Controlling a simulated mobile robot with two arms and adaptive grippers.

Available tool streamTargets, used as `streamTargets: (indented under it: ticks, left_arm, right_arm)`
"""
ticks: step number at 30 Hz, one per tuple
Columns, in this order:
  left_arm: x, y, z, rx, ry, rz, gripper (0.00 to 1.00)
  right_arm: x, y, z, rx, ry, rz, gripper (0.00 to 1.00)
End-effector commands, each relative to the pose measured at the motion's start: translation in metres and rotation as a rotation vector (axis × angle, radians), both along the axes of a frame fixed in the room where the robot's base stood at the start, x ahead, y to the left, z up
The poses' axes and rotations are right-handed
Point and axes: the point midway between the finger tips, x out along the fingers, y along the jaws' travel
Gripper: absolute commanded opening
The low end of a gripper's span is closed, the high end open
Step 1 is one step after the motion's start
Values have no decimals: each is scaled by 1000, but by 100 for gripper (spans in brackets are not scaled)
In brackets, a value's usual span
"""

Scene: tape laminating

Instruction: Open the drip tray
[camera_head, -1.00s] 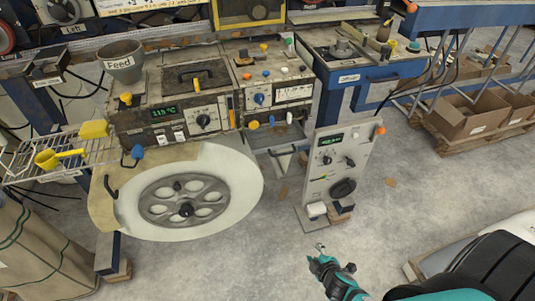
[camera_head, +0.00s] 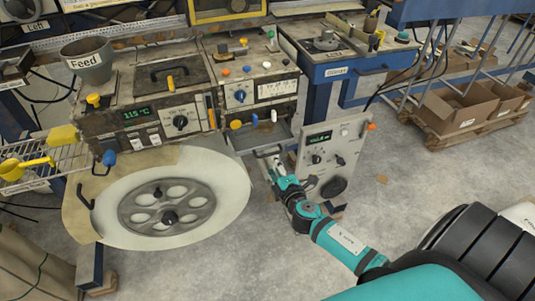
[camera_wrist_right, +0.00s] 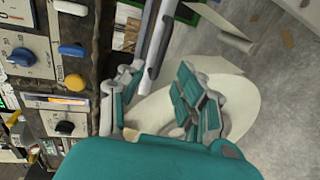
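The drip tray (camera_head: 262,138) is a grey metal tray low on the front of the middle machine unit, under its row of coloured knobs. Its pale bar handle (camera_head: 268,154) sticks out at the front. My right gripper (camera_head: 276,170) is at the handle, just in front of the tray. In the right wrist view, my right gripper (camera_wrist_right: 162,98) has its two fingers spread apart. A grey bar (camera_wrist_right: 157,42), which looks like the handle, reaches toward the gap between them. I cannot tell whether a finger touches it. My left gripper is not in view.
A standing control panel (camera_head: 330,155) is close to the right of my right gripper. A large white wheel guard (camera_head: 215,190) with a grey spoked wheel is to the left. Cardboard boxes (camera_head: 465,115) on a pallet stand far right. The floor in front is clear.

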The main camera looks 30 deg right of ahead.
Motion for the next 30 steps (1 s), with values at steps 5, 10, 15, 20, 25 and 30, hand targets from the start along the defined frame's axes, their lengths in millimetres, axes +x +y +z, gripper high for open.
streamTargets:
  ticks: [5, 10, 15, 20, 25, 30]
  left_arm:
    - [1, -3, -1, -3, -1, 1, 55]
    - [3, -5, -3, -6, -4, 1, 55]
    - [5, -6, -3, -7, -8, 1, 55]
    - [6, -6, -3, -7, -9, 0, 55]
    - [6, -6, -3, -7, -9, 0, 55]
    - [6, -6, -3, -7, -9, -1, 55]
  right_arm:
    - [37, -8, -8, 0, -2, 0, 34]
    - [61, -14, -14, 2, 0, 0, 34]
    - [72, -17, -17, 2, 1, 0, 34]
    - [73, -17, -17, 2, 0, 1, 34]
    - [73, -17, -17, 2, 0, 1, 30]
    - [73, -17, -17, 2, 0, 1, 8]
